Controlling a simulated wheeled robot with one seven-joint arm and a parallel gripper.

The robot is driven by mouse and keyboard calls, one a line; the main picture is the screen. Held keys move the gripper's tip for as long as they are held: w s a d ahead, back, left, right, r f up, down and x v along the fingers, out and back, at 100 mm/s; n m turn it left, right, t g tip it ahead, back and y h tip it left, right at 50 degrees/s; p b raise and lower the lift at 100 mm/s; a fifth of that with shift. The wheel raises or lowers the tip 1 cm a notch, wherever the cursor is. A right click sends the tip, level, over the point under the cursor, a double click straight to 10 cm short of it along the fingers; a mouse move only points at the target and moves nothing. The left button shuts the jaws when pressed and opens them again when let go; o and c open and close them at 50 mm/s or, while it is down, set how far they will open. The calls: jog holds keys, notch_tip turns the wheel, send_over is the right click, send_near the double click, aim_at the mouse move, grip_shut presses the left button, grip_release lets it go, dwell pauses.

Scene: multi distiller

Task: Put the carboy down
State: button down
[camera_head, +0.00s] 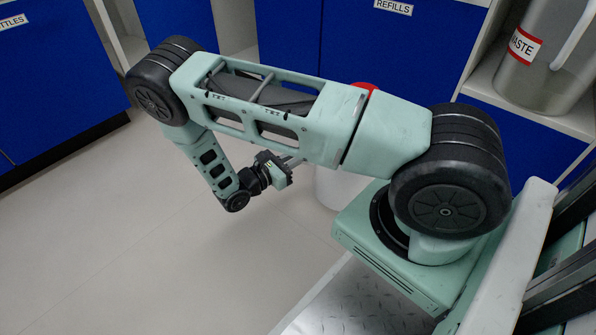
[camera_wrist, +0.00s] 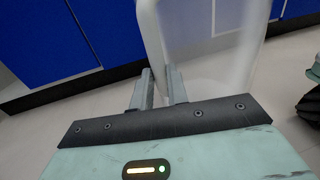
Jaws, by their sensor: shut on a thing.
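The carboy is a pale, translucent container with a red cap (camera_head: 364,86). In the head view most of it is hidden behind my arm, and part of its white body (camera_head: 338,188) shows below the arm. My gripper (camera_head: 292,162) is beside it. In the wrist view my gripper's two fingers (camera_wrist: 160,84) are shut on the carboy's white handle (camera_wrist: 151,30), with the translucent body (camera_wrist: 215,50) just to the right. The carboy looks roughly upright. I cannot tell whether its base touches the floor.
Another grey container (camera_head: 545,60) with a red-and-white label ending in "ASTE" stands on a white shelf at right. Blue cabinets (camera_head: 345,45) line the back, one labelled REFILLS. The pale floor (camera_head: 130,235) is clear at left and front. My base plate is at the bottom.

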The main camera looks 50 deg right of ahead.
notch_tip(320, 180, down, 4)
jog(key=b, duration=0.2)
jog(key=shift+r+b, duration=0.25)
jog(key=shift+b, duration=0.05)
jog(key=c, duration=1.4)
grip_release()
jog(key=shift+o, duration=0.2)
jog(key=w+a+p, duration=0.1)
jog(key=a+p, duration=0.4)
jog(key=a, duration=0.7)
jog(key=s+a+r+m+g+y, duration=0.1)
jog(key=s+a+r+m+y, duration=0.2)
jog(key=a+r+y, duration=0.4)
jog(key=s+a+r+m+g+y, duration=0.1)
jog(key=s+a+r+m+y, duration=0.2)
jog(key=a+r, duration=0.5)
jog(key=s+a+r+m+t+y, duration=0.3)
jog(key=s+r+y, duration=0.5)
jog(key=s+r, duration=0.6)
jog(key=shift+s+a+r+t, duration=0.15)
jog(key=shift+r+t, duration=0.45)
jog(key=shift+r, duration=0.15)
jog(key=shift+r, duration=0.1)
